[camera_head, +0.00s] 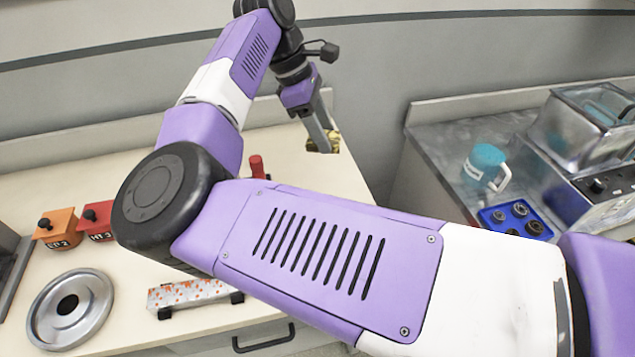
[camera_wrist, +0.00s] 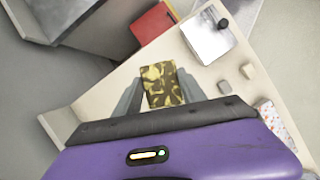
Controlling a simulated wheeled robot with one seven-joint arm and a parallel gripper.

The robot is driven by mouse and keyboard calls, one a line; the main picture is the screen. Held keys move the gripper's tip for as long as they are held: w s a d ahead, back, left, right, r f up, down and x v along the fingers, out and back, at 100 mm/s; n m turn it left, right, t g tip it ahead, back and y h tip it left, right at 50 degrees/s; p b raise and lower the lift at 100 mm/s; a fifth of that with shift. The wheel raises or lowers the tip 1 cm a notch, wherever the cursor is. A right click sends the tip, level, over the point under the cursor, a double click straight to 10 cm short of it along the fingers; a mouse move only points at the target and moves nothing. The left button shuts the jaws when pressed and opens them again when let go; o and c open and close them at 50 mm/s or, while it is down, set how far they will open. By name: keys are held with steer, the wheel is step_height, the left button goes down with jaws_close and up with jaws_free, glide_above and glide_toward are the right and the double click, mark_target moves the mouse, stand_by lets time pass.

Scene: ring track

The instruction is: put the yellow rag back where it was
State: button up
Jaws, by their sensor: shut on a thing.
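The yellow rag (camera_wrist: 163,85) is a small flat piece with mottled yellow and dark brown patches. In the wrist view it sits between the two grey fingers of my gripper (camera_wrist: 160,93), which is shut on it. In the head view a bit of the rag (camera_head: 323,144) shows at the tip of my gripper (camera_head: 325,140), near the back right corner of the pale bench (camera_head: 345,180). I cannot tell whether the rag touches the bench top. My arm hides the middle of the bench.
On the bench stand an orange block (camera_head: 57,228), a red block (camera_head: 97,220), a metal ring (camera_head: 70,308), an orange-spotted bar (camera_head: 188,294) and a red-handled item (camera_head: 257,167). Across a gap, the grey bench (camera_head: 435,150) holds a blue mug (camera_head: 485,164) and a blue tray (camera_head: 515,218).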

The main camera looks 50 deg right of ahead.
step_height(320, 180, down, 16)
steer(key=shift+f+p, duration=0.1)
steer(key=shift+p, duration=0.8)
steer(key=o, duration=1.3)
steer(key=b+v, duration=0.2)
steer(key=v, duration=1)
steer(key=shift+d, duration=0.1)
